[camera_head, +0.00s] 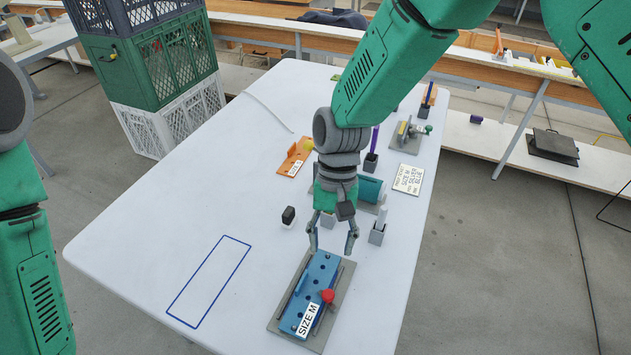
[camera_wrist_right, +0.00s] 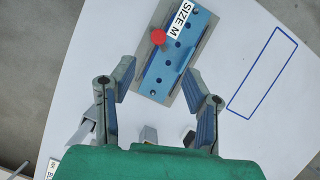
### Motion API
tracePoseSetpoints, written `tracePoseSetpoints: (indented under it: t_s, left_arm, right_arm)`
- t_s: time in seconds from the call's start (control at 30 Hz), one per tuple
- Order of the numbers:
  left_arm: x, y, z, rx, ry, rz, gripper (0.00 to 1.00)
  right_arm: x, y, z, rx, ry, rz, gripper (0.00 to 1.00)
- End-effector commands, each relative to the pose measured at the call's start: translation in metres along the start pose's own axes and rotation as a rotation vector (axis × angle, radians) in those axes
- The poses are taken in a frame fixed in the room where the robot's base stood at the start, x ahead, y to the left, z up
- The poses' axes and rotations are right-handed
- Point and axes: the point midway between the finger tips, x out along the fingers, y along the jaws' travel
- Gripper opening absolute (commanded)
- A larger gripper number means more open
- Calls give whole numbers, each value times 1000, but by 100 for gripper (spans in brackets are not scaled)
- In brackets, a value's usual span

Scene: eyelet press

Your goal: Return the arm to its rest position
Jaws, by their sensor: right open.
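My right gripper (camera_head: 331,243) hangs over the front half of the white table, fingers pointing down. Its jaws are open, with nothing between the fingertips; they also show open in the right wrist view (camera_wrist_right: 160,78). Just in front of it lies a blue plate (camera_head: 324,268) marked SIZE M, with a red knob (camera_head: 327,296), on a grey base (camera_head: 343,283). The plate also shows beyond the fingertips in the wrist view (camera_wrist_right: 168,72). A green arm of mine stands at the left edge; its gripper is out of view.
The white table (camera_head: 150,240) has a blue outlined rectangle (camera_head: 208,281), empty inside. A black-and-white block (camera_head: 288,216), an orange fixture (camera_head: 292,160), a label card (camera_head: 408,179) and small grey stands (camera_head: 376,236) stand around my right gripper. Stacked crates (camera_head: 165,65) are at the back left.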

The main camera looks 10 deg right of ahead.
Motion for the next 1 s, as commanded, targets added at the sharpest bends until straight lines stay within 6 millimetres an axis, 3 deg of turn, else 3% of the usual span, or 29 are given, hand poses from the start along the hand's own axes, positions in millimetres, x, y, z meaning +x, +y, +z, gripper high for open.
tracePoseSetpoints:
  t_s: [0.17,0.27,0.43,0.5,0.6,0.8,1.0]
  left_arm:
    - [0,0,0,0,-1,0,27]
    - [0,0,1,0,-1,0,27]
    - [0,0,1,0,-2,0,27]
    - [0,0,1,0,-2,0,27]
    - [0,0,1,0,-2,0,27]
    - [0,0,1,0,-2,0,27]
    - [2,0,1,0,-2,0,27]
  right_arm:
    - [4,3,0,0,3,0,42]
    - [26,20,-4,-8,20,-4,42]
    - [99,86,-4,-53,110,-14,42]
    - [128,120,5,-85,158,-11,42]
    - [158,160,21,-133,223,-4,42]
    - [185,216,59,-210,314,21,42]
    - [193,257,97,-278,386,51,42]
